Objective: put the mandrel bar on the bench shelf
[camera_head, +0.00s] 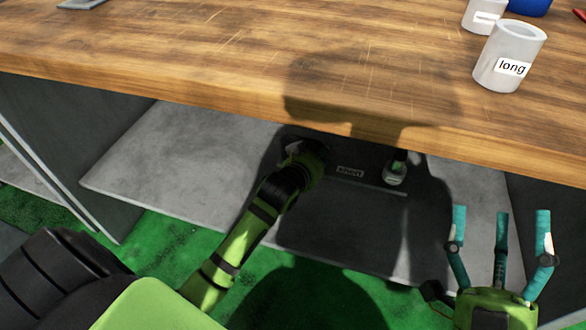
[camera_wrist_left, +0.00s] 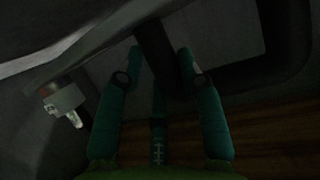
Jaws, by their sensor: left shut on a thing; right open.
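My left arm reaches under the wooden bench, and its gripper is hidden there in the head view. In the dark left wrist view, the teal fingers of my left gripper (camera_wrist_left: 160,65) are shut around a dark bar, seemingly the mandrel bar (camera_wrist_left: 153,42). I cannot tell if the bar touches the shelf. The grey bench shelf (camera_head: 180,160) lies below the bench top, with a small label (camera_head: 350,172) on it, hard to read. My right gripper (camera_head: 502,230) is open and empty at the lower right, in front of the bench.
The wooden bench top (camera_head: 230,50) overhangs the shelf. A white cup (camera_head: 505,65) labelled "long" stands on it, with another white cup (camera_head: 482,17) behind. A small pale-and-green object (camera_head: 394,172) is at the shelf's back. The shelf's left part is bare.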

